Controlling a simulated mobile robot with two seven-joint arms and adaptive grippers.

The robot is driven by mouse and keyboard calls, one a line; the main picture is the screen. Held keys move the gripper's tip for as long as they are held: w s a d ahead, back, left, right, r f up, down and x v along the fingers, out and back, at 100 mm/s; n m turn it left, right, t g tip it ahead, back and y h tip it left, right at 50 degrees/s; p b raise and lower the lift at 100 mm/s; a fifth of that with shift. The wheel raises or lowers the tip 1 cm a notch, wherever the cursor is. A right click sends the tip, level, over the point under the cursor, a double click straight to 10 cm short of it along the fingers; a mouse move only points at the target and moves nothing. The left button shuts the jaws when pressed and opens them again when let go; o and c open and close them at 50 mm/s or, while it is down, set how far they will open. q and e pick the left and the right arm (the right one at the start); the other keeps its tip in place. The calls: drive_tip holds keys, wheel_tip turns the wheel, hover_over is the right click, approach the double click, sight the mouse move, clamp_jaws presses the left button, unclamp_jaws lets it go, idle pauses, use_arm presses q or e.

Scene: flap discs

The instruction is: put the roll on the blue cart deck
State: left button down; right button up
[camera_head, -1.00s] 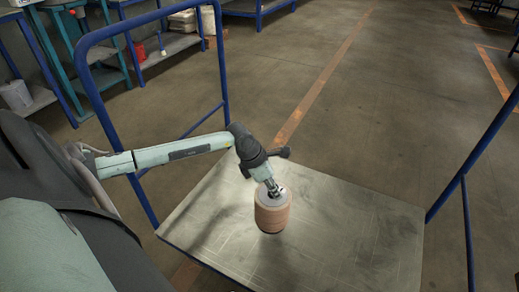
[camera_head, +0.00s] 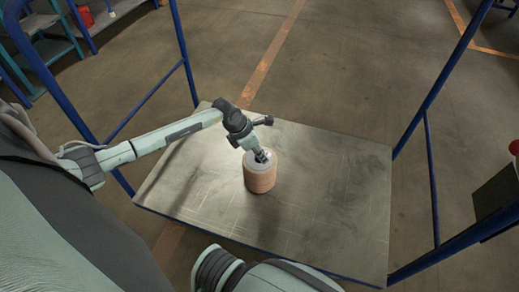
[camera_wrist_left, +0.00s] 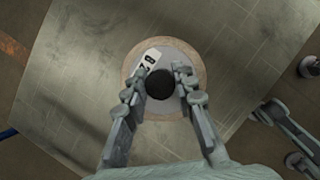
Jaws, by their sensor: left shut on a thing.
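The roll (camera_head: 260,176) is a brown, upright cylinder with a grey top and a dark centre. My left gripper (camera_head: 262,156) is shut on its centre from above. In the left wrist view, the left gripper's fingers (camera_wrist_left: 160,84) close around the black hub, and the roll (camera_wrist_left: 131,84) shows as a tan ring with a white label on top. The roll is over the cart deck (camera_head: 335,200), left of its middle; I cannot tell whether it touches. The deck has a bare, greyish, scratched top and a blue edge.
Blue tubular rails (camera_head: 435,85) rise at both ends of the cart. The deck is otherwise clear. Shelving (camera_head: 45,50) stands at upper left. A dark object with a red part (camera_head: 498,190) is at the right edge. Open floor lies beyond the cart.

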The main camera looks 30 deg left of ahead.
use_arm(q)
drive_tip(key=shift+w+r, duration=0.15)
drive_tip(key=c, duration=1.6)
unclamp_jaws()
drive_tip(key=shift+s+f, duration=0.2)
drive_tip(key=shift+c, duration=0.2)
drive_tip(key=o, duration=0.4)
